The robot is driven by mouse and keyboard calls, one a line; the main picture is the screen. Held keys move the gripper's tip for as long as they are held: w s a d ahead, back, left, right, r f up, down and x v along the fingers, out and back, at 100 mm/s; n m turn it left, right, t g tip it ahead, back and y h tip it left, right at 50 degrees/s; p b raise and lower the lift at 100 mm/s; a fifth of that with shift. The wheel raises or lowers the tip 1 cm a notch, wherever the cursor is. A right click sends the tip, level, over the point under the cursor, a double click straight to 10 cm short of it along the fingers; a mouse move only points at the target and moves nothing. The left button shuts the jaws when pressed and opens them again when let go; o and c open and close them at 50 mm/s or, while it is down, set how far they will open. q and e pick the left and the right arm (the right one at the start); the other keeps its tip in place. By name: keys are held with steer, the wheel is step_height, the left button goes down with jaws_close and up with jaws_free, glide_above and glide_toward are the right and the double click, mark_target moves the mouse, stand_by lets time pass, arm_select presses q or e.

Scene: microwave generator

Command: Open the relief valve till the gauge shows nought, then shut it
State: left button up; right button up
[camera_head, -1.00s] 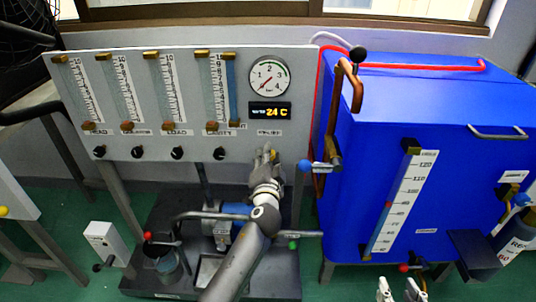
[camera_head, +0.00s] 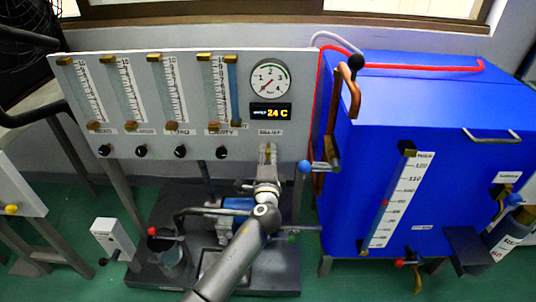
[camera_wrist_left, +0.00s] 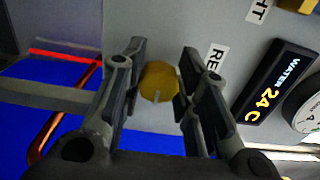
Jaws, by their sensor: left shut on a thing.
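The relief valve is a round yellow knob (camera_wrist_left: 159,82) with a pale mark at its lower edge, on the grey panel (camera_wrist_left: 170,30) in the left wrist view. My left gripper (camera_head: 267,154) is at the panel under the RELIEF label (camera_head: 270,132). Its fingers are shut on the knob from both sides; in the head view they mostly hide it. The round white gauge (camera_head: 270,79) is above; its red needle points to the lower left. The exact reading is too small to tell. My right gripper is not in view.
A display (camera_head: 271,112) reading 24 C sits under the gauge. Several flow tubes and black knobs (camera_head: 220,152) are left of my gripper. A blue-ended lever (camera_head: 305,166) and the blue tank (camera_head: 430,100) stand close on the right.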

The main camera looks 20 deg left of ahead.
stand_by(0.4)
arm_select(q)
steer(key=o, duration=1)
steer(key=shift+s, duration=0.1)
steer(key=v, duration=1.2)
